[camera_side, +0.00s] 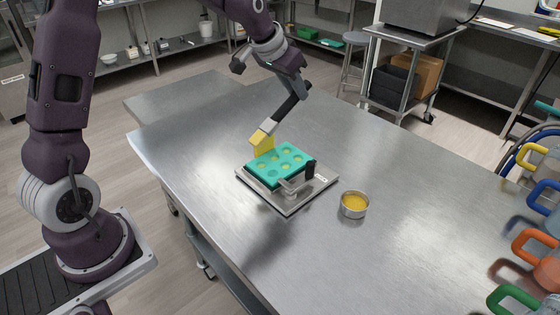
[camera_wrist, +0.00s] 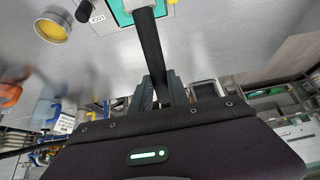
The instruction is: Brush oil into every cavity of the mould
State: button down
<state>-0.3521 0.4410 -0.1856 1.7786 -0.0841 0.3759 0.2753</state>
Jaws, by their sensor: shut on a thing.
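The teal mould (camera_side: 276,172) lies on a metal plate on the steel table. Several of its round cavities look yellowish inside. My gripper (camera_side: 299,86) is shut on the black handle of a brush (camera_side: 287,107), which slants down to the left. The brush's broad yellow head is at the mould's far left corner; I cannot tell whether it touches. In the wrist view my gripper (camera_wrist: 165,90) holds the brush handle (camera_wrist: 151,45), and only part of the mould (camera_wrist: 121,14) shows. A round metal cup of yellow oil (camera_side: 354,204) stands right of the mould; it also shows in the wrist view (camera_wrist: 52,28).
The metal plate (camera_side: 289,208) carries a black and grey clamp-like part (camera_side: 303,176) at the mould's near right side. Coloured-handled jugs (camera_side: 535,243) stand at the right edge. The table between the oil cup and the jugs is clear.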

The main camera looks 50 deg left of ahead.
dwell(0.3)
jog(key=shift+g, duration=0.7)
jog(key=d, duration=0.1)
jog(key=w+d+f, duration=0.1)
jog(key=d, duration=0.1)
jog(key=shift+w+d+f, duration=0.25)
jog(key=shift+w+f, duration=0.1)
jog(key=shift+f, duration=0.05)
jog(key=shift+f, duration=2.75)
jog(key=shift+f, duration=0.8)
